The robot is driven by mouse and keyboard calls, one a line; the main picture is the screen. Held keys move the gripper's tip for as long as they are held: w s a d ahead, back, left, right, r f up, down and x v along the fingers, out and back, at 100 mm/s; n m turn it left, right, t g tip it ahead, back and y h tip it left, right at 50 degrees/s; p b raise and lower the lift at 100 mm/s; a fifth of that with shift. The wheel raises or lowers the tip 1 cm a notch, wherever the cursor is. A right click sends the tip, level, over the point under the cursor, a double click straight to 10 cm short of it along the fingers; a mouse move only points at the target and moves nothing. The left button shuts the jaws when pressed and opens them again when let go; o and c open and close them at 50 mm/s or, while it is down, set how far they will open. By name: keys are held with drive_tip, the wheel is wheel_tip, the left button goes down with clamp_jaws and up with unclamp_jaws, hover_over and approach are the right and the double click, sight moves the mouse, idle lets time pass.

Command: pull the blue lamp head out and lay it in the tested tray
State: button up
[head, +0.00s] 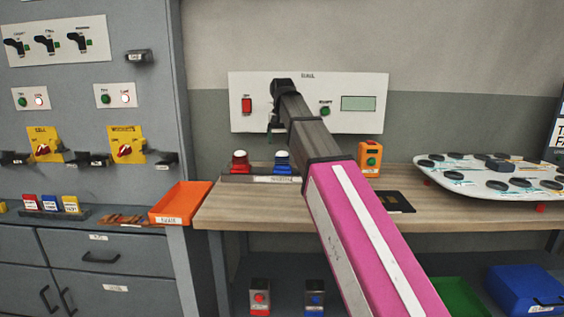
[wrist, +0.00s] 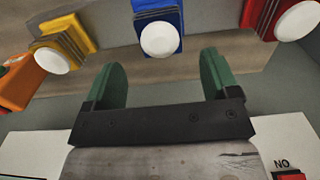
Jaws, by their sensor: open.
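The blue lamp head (head: 282,157) stands upright in a rail on the wooden bench. In the wrist view, the blue lamp head (wrist: 158,14) has a pale round face and lies between the lines of my fingers, beyond their tips. My gripper (head: 275,130) is above the rail in the head view, in front of the white wall panel. In the wrist view my gripper (wrist: 162,70) has two green fingers spread apart with nothing between them. An orange tray (head: 180,203) stands at the bench's left; its label is too small to read, so I cannot tell which tray is the tested one.
A red lamp head (head: 240,157) and a yellow one (wrist: 72,30) flank the blue one. An orange box (head: 370,158) stands right of my arm. A white mould (head: 490,175) fills the right bench. A green tray (head: 455,298) and blue bin (head: 525,290) sit below.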

sight(282, 160)
drive_tip(key=shift+f, duration=4.35)
drive_tip(key=c, duration=1.2)
drive_tip(key=shift+r, duration=0.15)
drive_tip(key=shift+r, duration=2.85)
